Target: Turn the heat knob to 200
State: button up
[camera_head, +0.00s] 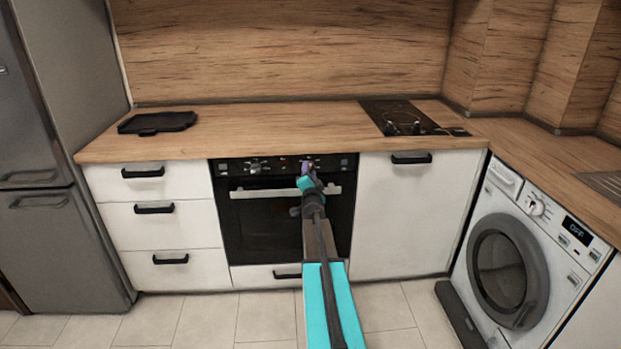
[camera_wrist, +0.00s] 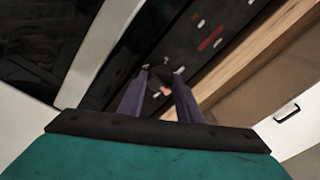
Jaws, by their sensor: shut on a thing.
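The black oven (camera_head: 262,215) is set into the white cabinets under the worktop, with its control panel (camera_head: 235,167) along the top. A light knob (camera_head: 255,168) shows on the left part of the panel. My gripper (camera_head: 308,169) is at the right part of the panel, and its purple fingers cover what is there. In the wrist view my gripper (camera_wrist: 163,72) has its two fingers shut on a small dark knob (camera_wrist: 161,78), with a reddish spot just below it. The numbers around the knob are too small to read.
The oven door handle (camera_head: 250,193) runs just below the panel, under my arm. The worktop edge (camera_wrist: 235,65) lies close to the fingers on the right in the wrist view. A hob (camera_head: 400,117) and a black tray (camera_head: 157,122) are on the worktop.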

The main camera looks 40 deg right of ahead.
jog(key=m+b, duration=0.4)
jog(key=m, duration=0.2)
jog(key=shift+s+f+g, duration=0.1)
jog(key=shift+f+g, duration=0.05)
jog(key=shift+g, duration=0.25)
jog(key=m, duration=0.5)
jog(key=shift+r+g+b, duration=0.2)
jog(key=shift+g+b, duration=0.1)
jog(key=shift+b, duration=0.05)
jog(key=o, duration=1)
jog(key=shift+o, duration=0.2)
jog(key=shift+r, duration=0.1)
jog(key=shift+a, duration=0.15)
jog(key=v, duration=1.3)
jog(key=shift+s+a, duration=0.2)
